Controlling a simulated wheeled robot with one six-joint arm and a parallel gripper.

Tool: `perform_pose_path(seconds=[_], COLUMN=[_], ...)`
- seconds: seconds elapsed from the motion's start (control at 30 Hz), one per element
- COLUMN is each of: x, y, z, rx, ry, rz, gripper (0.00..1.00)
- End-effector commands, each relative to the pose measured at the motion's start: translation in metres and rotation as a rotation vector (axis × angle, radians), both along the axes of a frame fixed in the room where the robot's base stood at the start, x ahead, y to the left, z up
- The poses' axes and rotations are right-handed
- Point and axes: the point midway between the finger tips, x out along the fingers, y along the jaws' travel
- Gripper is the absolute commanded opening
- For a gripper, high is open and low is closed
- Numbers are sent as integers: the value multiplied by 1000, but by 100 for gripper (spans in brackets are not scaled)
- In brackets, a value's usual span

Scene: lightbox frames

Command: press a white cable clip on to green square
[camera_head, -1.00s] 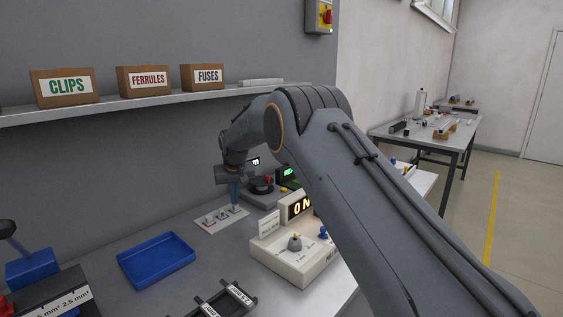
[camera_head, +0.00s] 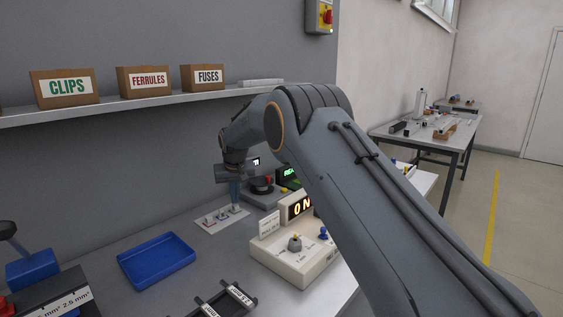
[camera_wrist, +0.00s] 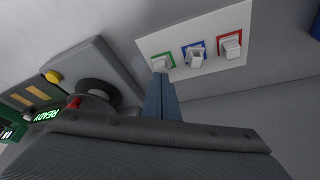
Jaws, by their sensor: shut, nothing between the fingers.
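A white plate (camera_head: 212,229) lies on the bench; in the wrist view (camera_wrist: 217,72) it carries a green, a blue and a red square outline. A white cable clip (camera_wrist: 159,65) sits at the green square (camera_wrist: 166,57). Another white clip (camera_wrist: 196,59) is at the blue square (camera_wrist: 190,45), and one (camera_wrist: 232,46) at the red square (camera_wrist: 222,40). My gripper (camera_wrist: 160,80) is shut and points down, its tips right at the clip on the green square. Whether they touch it I cannot tell. In the head view my gripper (camera_head: 235,200) stands over the plate's right end.
A white box with an ON display (camera_head: 295,250) stands right of the plate, close to my arm. A dark device with a round knob (camera_wrist: 98,92) stands beside the plate. A blue tray (camera_head: 156,262) and a black rack (camera_head: 225,300) lie nearer. Bench between tray and plate is clear.

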Motion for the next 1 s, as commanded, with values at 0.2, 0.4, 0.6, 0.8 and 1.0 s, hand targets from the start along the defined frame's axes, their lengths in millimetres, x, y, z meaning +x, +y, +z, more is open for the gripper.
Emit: perform_pose_path(seconds=[0.2, 0.4, 0.6, 0.8, 1.0], x=[2, 2, 3, 3, 3], y=[1, 1, 1, 1, 1], z=[22, 38, 53, 62, 62], rx=[4, 4, 5, 5, 5], ry=[-8, -10, -11, -12, -12], rz=[0, 0, 0, -1, -1], gripper=[0, 0, 0, 0, 0])
